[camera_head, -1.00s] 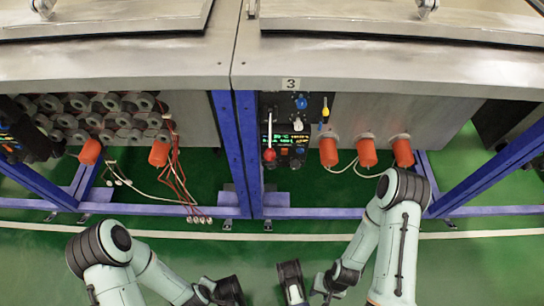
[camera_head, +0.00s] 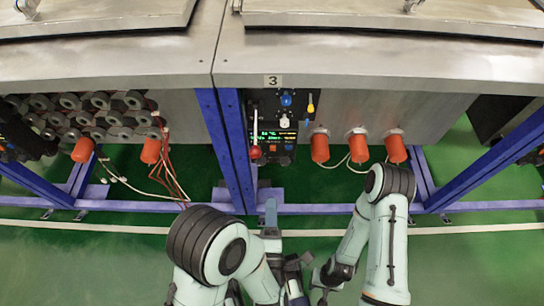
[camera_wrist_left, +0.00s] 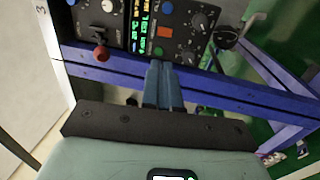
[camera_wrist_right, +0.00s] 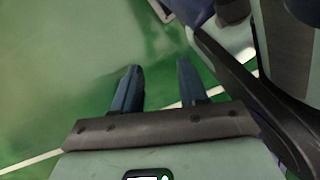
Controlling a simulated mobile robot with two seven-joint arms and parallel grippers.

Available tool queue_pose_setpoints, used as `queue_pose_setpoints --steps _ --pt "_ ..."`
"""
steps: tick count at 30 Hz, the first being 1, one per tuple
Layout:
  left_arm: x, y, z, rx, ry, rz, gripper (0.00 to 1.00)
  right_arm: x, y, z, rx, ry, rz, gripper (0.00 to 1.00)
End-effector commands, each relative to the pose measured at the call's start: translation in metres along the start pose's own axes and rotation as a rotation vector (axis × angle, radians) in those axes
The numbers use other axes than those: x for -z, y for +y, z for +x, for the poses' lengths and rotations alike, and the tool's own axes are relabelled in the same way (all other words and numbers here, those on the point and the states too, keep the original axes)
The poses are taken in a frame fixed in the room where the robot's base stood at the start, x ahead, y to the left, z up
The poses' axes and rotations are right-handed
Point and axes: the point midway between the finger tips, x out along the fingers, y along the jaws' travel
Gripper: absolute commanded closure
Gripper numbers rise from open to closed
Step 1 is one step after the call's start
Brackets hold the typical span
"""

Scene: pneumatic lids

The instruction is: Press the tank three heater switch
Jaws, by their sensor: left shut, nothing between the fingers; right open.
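The tank three control panel (camera_head: 283,128) is under the "3" label (camera_head: 273,81). I cannot read which control is the heater switch. My left gripper (camera_head: 270,205) is shut and empty, below the panel in the head view. In the left wrist view its fingertips (camera_wrist_left: 161,66) point at the panel, just below the green button. My right gripper (camera_wrist_right: 158,80) is open and empty over the floor.
A red-knobbed lever (camera_head: 255,152) is at the panel's left edge, a yellow-handled valve (camera_head: 310,104) at its upper right. Orange heater caps (camera_head: 357,147) with cables stick out to the right. Blue frame posts (camera_head: 225,150) and a low rail (camera_head: 330,209) border the panel.

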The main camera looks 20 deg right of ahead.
Motion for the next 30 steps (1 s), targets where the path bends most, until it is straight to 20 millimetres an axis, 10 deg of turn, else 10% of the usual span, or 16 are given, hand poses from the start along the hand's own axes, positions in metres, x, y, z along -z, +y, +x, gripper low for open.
queue_pose_setpoints --steps 30 --pt "0.0 -0.003 0.034 0.011 0.001 0.001 1.0 0.018 -0.017 -0.019 0.035 0.079 -0.025 0.57"
